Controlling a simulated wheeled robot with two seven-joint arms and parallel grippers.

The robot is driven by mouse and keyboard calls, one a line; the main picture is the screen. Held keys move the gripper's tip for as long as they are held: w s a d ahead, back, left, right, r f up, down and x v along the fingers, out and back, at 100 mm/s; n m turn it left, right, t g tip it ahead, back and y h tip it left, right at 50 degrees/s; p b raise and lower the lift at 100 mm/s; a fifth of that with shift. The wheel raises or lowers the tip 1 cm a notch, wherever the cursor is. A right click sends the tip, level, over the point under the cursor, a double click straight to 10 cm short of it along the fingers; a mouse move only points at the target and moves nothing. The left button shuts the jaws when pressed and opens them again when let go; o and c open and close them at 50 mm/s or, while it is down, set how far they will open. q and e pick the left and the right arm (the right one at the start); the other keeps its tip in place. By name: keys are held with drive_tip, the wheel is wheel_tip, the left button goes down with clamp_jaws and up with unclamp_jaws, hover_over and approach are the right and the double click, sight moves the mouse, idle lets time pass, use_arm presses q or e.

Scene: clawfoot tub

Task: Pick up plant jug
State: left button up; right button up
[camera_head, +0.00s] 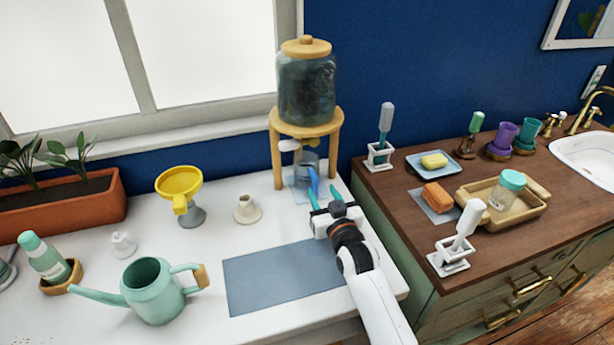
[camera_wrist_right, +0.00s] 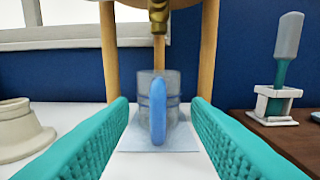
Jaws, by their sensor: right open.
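A clear jug with a blue handle (camera_wrist_right: 158,110) stands upright on a small pale mat under the dispenser's tap. In the head view the jug (camera_head: 306,165) is partly hidden by the stand and my right gripper. My right gripper (camera_head: 324,194) is open, with teal fingers pointing at the jug. In the right wrist view its fingers (camera_wrist_right: 160,108) lie to either side of the handle in the picture, with the handle centred between them. I cannot tell whether they touch it; nothing is held. My left gripper is not in view.
The dispenser (camera_head: 306,85) stands on a wooden stand (camera_head: 277,150) whose legs flank the jug. A green watering can (camera_head: 152,290), a yellow funnel (camera_head: 180,184) and a small beige holder (camera_head: 246,209) stand to the left. A grey-blue mat (camera_head: 275,280) lies bare in front.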

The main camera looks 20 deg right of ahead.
sight(317, 186)
drive_tip(key=shift+w, duration=0.45)
drive_tip(key=shift+w+a, duration=0.1)
drive_tip(key=shift+w, duration=0.55)
drive_tip(key=w, duration=0.3)
drive_tip(key=shift+w+a+f+p, duration=0.15)
drive_tip(key=shift+w+f+p, duration=0.05)
drive_tip(key=shift+p, duration=0.1)
drive_tip(key=shift+w, duration=0.4)
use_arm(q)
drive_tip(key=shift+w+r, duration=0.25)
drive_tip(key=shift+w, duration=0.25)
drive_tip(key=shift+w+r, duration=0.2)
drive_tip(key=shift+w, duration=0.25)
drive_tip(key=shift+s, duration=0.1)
use_arm(e)
drive_tip(key=shift+c, duration=1.1)
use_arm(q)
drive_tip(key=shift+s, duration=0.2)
use_arm(e)
clamp_jaws()
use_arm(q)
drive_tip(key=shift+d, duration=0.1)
